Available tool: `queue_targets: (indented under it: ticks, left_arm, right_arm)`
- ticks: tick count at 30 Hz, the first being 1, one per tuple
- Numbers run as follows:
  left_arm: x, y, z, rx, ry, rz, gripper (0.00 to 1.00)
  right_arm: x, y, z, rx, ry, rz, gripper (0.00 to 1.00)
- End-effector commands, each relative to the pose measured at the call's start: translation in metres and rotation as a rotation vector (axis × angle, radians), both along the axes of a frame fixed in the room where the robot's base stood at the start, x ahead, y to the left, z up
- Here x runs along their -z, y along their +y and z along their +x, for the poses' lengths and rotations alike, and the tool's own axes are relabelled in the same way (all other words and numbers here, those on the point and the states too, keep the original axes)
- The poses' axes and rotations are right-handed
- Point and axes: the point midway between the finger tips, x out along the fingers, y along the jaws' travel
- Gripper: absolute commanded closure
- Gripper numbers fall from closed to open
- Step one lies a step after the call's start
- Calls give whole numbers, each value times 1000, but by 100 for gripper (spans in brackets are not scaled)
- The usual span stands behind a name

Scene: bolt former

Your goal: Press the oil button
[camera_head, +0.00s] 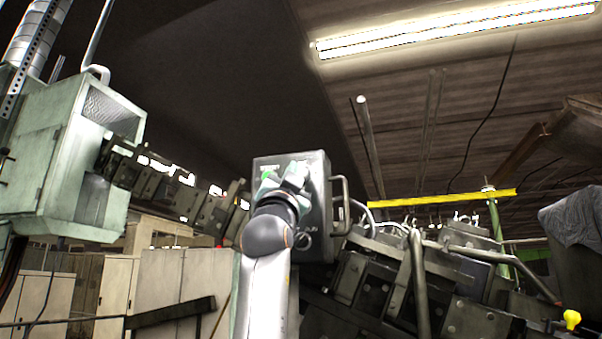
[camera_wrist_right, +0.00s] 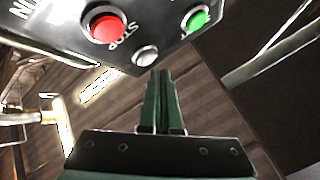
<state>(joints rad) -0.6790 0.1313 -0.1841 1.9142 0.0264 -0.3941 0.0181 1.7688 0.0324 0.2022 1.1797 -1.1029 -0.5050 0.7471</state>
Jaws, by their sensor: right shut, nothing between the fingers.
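A dark grey control box (camera_head: 318,172) stands in the middle of the head view, with its button face partly hidden by my right arm. My right gripper (camera_head: 297,170) is in front of this face, shut and empty. In the right wrist view its closed fingers (camera_wrist_right: 161,76) point at the panel (camera_wrist_right: 65,42). A small grey-white button (camera_wrist_right: 147,57) is just beyond and left of the fingertips; contact cannot be told. A red button (camera_wrist_right: 105,26) marked STOP is to the left and a green button (camera_wrist_right: 197,18) to the right. No oil label is legible. My left gripper is out of view.
A bent handle (camera_head: 342,205) sticks out on the box's right side. Heavy dark machinery (camera_head: 385,275) with pipes fills the right. A pale green cabinet (camera_head: 40,150) stands at the left. Open space lies above the box.

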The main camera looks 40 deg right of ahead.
Motion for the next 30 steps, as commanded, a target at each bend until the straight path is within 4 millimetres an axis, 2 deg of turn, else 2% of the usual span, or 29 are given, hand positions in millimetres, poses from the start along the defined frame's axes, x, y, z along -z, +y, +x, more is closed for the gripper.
queue_targets:
  ticks: [30]
  left_arm:
    - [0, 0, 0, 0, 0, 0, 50]
  right_arm:
    - [0, -8, 4, -1, -1, 0, 100]
